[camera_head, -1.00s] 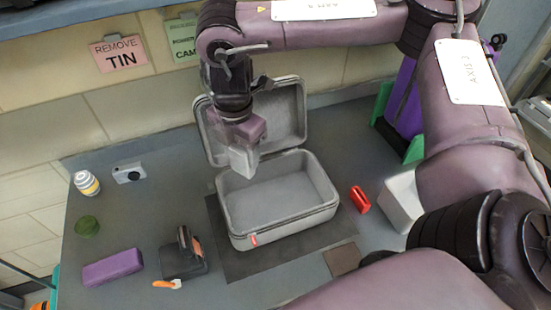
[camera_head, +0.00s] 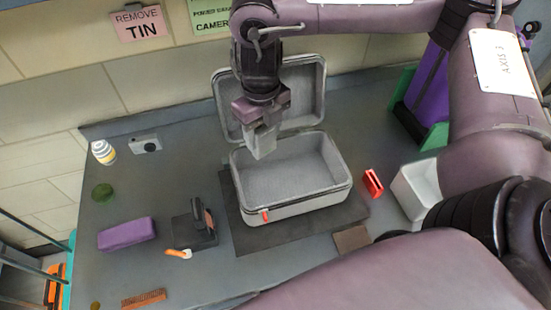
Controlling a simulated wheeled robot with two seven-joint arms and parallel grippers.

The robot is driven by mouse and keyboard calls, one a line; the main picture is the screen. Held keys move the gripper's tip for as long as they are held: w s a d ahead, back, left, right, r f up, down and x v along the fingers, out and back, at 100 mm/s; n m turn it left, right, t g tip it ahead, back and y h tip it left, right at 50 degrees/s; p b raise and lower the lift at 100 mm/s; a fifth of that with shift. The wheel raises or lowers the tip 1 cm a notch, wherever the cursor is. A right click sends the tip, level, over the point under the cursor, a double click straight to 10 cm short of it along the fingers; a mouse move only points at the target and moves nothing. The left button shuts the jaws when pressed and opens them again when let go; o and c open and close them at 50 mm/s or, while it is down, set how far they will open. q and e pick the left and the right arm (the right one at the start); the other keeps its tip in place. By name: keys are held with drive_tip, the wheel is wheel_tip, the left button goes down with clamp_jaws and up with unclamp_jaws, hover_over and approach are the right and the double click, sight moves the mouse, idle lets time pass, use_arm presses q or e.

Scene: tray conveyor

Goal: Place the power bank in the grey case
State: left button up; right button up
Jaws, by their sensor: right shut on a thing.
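The grey case (camera_head: 300,207) stands open on a dark mat, with its lid (camera_head: 316,97) raised at the back. Its interior looks empty. My right gripper (camera_head: 262,142) points down over the back left part of the case. It is shut, with a pale grey block-like shape at its tip. I cannot clearly separate the held thing, likely the power bank, from the fingers. My left gripper is not in view.
A red object (camera_head: 372,183) and a white bin (camera_head: 415,190) stand right of the case.

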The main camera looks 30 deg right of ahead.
wheel_tip(320, 180, down, 17)
drive_tip(key=b, duration=0.3)
drive_tip(key=shift+f+b, duration=0.1)
drive_tip(key=shift+b, duration=0.3)
drive_tip(key=shift+f, duration=0.2)
drive_tip(key=shift+f, duration=0.15)
drive_tip(key=o, duration=1.1)
drive_tip(key=shift+c, duration=0.2)
